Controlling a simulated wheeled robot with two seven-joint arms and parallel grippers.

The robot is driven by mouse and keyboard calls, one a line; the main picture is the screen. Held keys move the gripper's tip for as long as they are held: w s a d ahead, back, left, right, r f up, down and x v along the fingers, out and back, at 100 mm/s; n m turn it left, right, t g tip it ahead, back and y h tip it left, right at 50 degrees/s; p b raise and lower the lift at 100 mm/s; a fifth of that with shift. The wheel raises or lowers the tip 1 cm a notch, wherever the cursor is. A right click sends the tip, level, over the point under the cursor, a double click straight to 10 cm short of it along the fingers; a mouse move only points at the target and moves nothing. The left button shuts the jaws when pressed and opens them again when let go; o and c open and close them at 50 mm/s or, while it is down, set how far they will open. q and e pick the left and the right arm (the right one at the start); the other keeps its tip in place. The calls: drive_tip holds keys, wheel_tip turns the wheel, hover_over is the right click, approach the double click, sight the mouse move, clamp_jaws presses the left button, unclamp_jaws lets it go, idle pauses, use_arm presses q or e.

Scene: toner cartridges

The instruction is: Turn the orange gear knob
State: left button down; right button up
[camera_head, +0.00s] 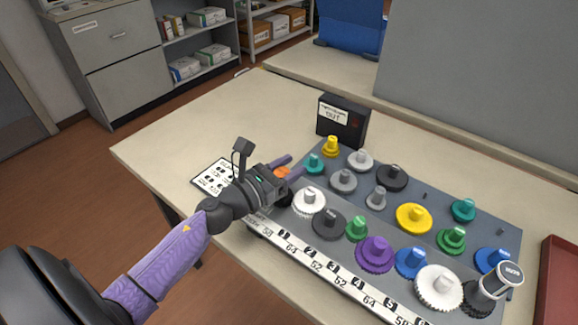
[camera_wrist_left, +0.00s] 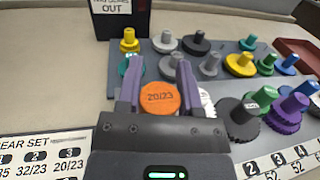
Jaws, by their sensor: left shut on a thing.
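The orange gear knob (camera_wrist_left: 160,98) shows in the left wrist view with "20/23" on its top. In the head view only a part of the orange knob (camera_head: 282,172) shows between the fingers. My left gripper (camera_head: 290,167) comes in from the left over the left edge of the grey gear board (camera_head: 330,189). In the left wrist view its two purple fingers (camera_wrist_left: 158,85) stand on either side of the orange knob, shut on it. The knob's lower part is hidden by the gripper. My right gripper is not in view.
Many coloured gears crowd the board, with a white gear (camera_head: 309,203) and a teal one (camera_head: 313,164) close to my gripper. A black box marked OUT (camera_head: 341,121) stands behind. A printed sheet (camera_head: 216,176) lies left.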

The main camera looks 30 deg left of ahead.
use_arm(q)
drive_tip(key=shift+y, duration=0.3)
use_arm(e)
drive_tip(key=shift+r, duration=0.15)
